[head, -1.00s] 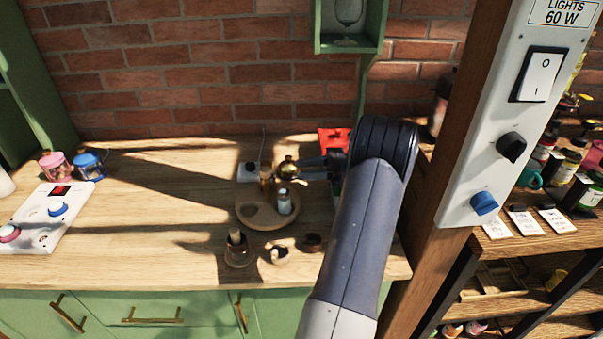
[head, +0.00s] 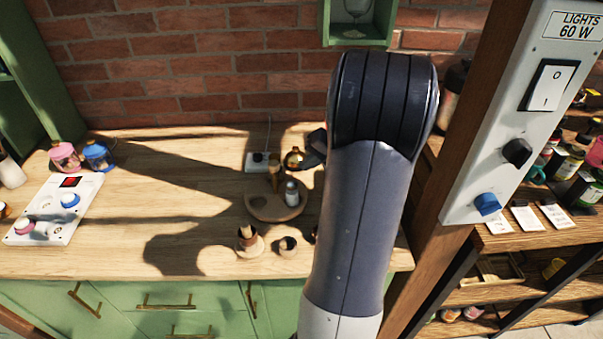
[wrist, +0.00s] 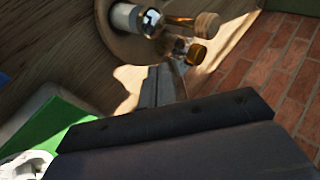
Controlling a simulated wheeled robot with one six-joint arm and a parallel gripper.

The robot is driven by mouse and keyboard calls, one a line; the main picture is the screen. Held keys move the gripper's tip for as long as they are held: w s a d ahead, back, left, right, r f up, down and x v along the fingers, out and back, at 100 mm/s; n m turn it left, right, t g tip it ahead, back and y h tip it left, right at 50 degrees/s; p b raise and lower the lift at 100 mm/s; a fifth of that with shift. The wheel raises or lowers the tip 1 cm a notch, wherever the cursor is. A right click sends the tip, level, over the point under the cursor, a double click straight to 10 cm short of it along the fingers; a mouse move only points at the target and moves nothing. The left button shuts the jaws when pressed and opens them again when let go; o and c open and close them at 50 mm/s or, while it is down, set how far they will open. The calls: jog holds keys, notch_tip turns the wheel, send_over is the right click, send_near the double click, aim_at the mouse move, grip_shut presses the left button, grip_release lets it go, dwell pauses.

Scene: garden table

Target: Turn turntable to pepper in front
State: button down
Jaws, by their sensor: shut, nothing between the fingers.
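The round wooden turntable (head: 262,212) stands on the counter in the head view. On it are a tall wooden-brown container (head: 275,176), a white shaker with a grey top (head: 291,193) and a gold-amber bottle (head: 294,158). I cannot tell which is the pepper. In the wrist view the turntable (wrist: 95,28) carries the white shaker (wrist: 124,17), a brown-capped container (wrist: 206,24) and the amber-topped bottle (wrist: 196,53). My gripper (wrist: 160,85) is shut and empty, with its tips close to these. In the head view my arm hides most of it.
Small wooden pots (head: 249,240) stand in front of the turntable. A socket box (head: 258,162) is behind it. A control panel (head: 52,212) and pink and blue jars (head: 97,155) are at left. A post with switches (head: 500,130) stands right. The counter's middle left is free.

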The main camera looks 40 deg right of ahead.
aim_at(275, 182)
jog(key=w+f+n, duration=0.1)
jog(key=f, duration=0.1)
jog(key=w+f+n+h, duration=0.1)
jog(key=w+f, duration=0.1)
jog(key=f, duration=0.1)
jog(key=w+f+n+h+p, duration=0.1)
jog(key=w+f, duration=0.1)
jog(key=f, duration=0.1)
jog(key=shift+w+a+f, duration=0.1)
jog(key=shift+a+f, duration=0.05)
dwell(0.3)
